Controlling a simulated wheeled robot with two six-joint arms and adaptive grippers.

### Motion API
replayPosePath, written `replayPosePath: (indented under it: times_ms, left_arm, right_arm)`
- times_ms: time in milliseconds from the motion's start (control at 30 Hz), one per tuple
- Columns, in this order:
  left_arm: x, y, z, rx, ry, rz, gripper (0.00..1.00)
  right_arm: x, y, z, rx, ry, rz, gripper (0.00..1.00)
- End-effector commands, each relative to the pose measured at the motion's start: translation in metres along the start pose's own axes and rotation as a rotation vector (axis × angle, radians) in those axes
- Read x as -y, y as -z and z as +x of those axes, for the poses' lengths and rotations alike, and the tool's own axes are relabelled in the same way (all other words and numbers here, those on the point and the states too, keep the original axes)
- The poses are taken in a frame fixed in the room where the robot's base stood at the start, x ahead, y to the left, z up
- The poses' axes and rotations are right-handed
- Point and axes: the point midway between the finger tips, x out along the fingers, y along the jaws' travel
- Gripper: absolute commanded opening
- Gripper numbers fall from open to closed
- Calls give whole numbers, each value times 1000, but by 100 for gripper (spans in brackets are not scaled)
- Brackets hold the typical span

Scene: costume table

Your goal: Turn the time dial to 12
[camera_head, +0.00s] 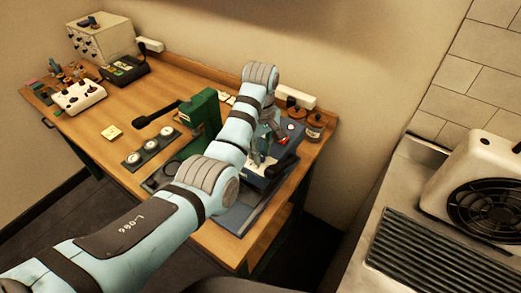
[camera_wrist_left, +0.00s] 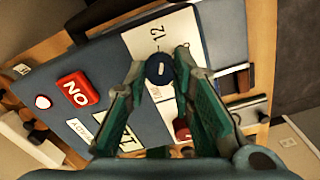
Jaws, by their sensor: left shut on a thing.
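The time dial (camera_wrist_left: 160,69) is a small dark round knob with a short pale mark, on a white scale strip of a blue-grey machine panel (camera_wrist_left: 215,35). The number 12 (camera_wrist_left: 157,32) is printed on the strip just above the dial in the left wrist view. The pale mark stands nearly upright there, roughly toward the 12. My left gripper (camera_wrist_left: 160,63) is shut on the dial, one fingertip on each side. In the head view my left gripper (camera_head: 262,148) is over the machine (camera_head: 256,170), and the dial is hidden there. My right gripper is not in view.
A green press (camera_head: 202,112) stands left of my arm on the wooden table (camera_head: 150,95). A fan heater (camera_head: 485,190) is at the far right.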

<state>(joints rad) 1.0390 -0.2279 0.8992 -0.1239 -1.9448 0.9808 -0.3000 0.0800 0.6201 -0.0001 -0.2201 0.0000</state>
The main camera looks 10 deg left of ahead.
Motion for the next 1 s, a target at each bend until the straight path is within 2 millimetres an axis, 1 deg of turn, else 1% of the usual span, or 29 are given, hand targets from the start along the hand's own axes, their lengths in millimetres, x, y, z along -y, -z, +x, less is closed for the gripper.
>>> replayPosePath:
  times_ms: [33, 200, 400, 600, 967, 1000]
  left_arm:
    - [2, -3, 5, 11, 12, -28, 0]
    - [3, -3, 5, 11, 13, -133, 0]
    - [3, -3, 5, 10, 14, -205, 0]
    - [3, -3, 5, 10, 14, -234, 0]
    - [3, -3, 5, 10, 14, -236, 0]
    - [3, -3, 5, 10, 14, -236, 29]
  right_arm:
    - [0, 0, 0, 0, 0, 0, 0]
    - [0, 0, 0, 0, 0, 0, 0]
    - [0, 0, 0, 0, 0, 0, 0]
    - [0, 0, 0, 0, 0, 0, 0]
    - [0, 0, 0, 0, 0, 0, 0]
    - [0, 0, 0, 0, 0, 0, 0]
